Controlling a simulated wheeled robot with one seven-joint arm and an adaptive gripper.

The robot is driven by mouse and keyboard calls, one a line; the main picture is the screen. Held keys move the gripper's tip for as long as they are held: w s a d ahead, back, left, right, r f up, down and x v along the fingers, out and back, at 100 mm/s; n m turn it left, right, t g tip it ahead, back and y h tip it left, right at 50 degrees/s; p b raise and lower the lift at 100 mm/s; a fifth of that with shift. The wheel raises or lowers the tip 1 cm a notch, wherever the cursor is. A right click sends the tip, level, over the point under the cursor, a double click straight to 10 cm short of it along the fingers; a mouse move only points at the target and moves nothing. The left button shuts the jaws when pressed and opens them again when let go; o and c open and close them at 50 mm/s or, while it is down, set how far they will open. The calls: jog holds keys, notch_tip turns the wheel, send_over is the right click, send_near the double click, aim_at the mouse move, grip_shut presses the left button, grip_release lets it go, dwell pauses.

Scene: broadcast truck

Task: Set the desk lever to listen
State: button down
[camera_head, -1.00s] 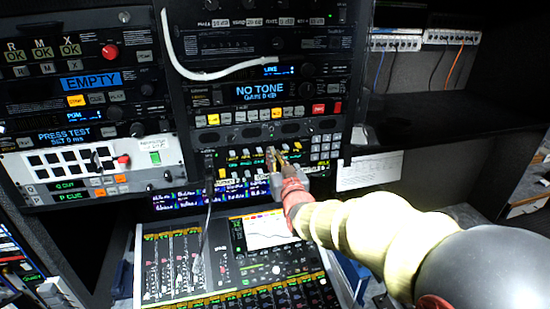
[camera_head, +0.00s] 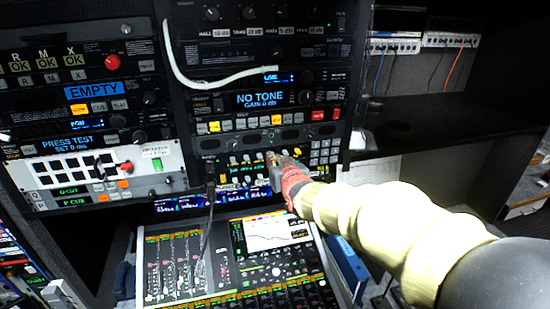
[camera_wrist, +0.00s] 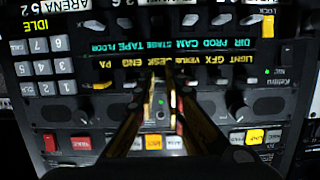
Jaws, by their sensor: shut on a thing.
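The intercom key panel (camera_head: 240,171) is in the rack above the mixing desk in the head view. It has rows of small levers with green and yellow labels. In the wrist view the panel (camera_wrist: 222,62) appears upside down, and one yellow label reads DESK (camera_wrist: 174,62).
Neighbouring levers (camera_wrist: 133,82) stand close beside the fingers. A keypad (camera_head: 325,150) is to the right, and a mixing desk (camera_head: 270,262) lies below. A black cable (camera_head: 210,205) hangs to the left. A white cable (camera_head: 178,70) loops higher up.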

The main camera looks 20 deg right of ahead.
aim_at(274, 150)
jog(key=r+g+p, duration=0.1)
jog(key=p, duration=0.1)
jog(key=r+g+p, duration=0.1)
jog(key=g, duration=0.1)
jog(key=shift+w+r+p, duration=0.1)
jog(key=shift+w+p, duration=0.1)
jog(key=shift+p, duration=0.2)
jog(key=shift+w+r+g+p, duration=0.2)
jog(key=shift+g+p, duration=0.25)
jog(key=shift+g, duration=0.5)
jog(key=shift+w+r+g+p, duration=0.15)
jog(key=shift+g+p, duration=0.3)
jog(key=shift+g, duration=0.5)
jog(key=shift+s, duration=0.1)
jog(key=c, duration=2.1)
grip_release()
jog(key=shift+c, duration=0.2)
jog(key=v, duration=1.2)
